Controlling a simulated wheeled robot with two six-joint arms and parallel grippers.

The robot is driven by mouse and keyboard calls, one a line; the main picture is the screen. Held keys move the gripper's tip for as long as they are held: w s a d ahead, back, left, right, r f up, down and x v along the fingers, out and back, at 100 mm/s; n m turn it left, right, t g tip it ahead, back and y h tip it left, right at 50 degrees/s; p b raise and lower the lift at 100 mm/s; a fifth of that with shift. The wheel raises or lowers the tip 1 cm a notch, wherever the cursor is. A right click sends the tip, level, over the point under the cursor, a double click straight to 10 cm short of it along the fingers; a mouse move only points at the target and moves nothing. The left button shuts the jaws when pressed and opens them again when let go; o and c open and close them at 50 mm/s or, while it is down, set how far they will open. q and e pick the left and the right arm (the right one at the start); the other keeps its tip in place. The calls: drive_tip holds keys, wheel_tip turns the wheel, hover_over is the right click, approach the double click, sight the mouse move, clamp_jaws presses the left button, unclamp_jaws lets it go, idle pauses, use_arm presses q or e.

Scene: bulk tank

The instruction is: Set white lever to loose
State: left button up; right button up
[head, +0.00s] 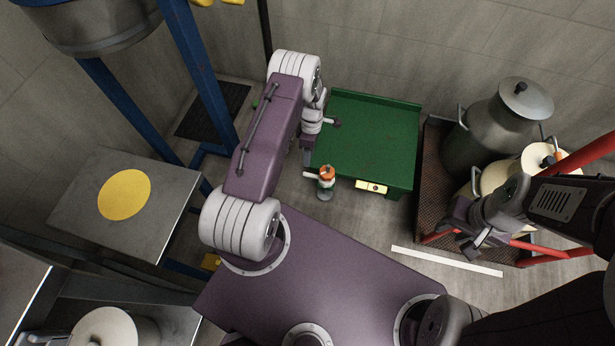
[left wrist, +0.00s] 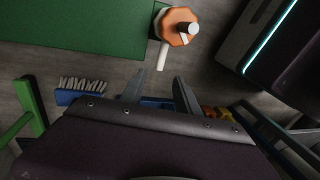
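The white lever (left wrist: 163,55) sticks out from under an orange eight-sided cap (left wrist: 176,27) with a white knob on it, beside the green table. In the head view the lever (head: 310,175) points left from the orange-topped fitting (head: 326,175). In the left wrist view my left gripper (left wrist: 158,88) has its two fingers apart with nothing between them. The lever's free end lies just beyond the fingertips, with no clear contact. In the head view my left arm largely hides that gripper. My right gripper (head: 472,245) is at the right by the cans; its finger opening is unclear.
A green table (head: 365,140) stands ahead, with a yellow label on its front edge. Milk cans (head: 500,115) stand on a brown platform (head: 430,190) with red rails at the right. A steel table (head: 120,205) and blue frame are at the left. A blue brush (left wrist: 80,90) lies low.

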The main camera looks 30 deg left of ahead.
sight(318, 177)
use_arm(q)
drive_tip(key=f+b, duration=0.2)
drive_tip(key=f, duration=0.1)
drive_tip(key=s+f+b, duration=0.1)
drive_tip(key=f+b, duration=0.1)
drive_tip(key=f, duration=0.1)
drive_tip(key=f+b, duration=0.2)
drive_tip(key=f, duration=0.1)
drive_tip(key=shift+s+d, duration=0.2)
drive_tip(key=shift+s, duration=0.15)
drive_tip(key=shift+r, duration=0.2)
clamp_jaws()
idle(0.6)
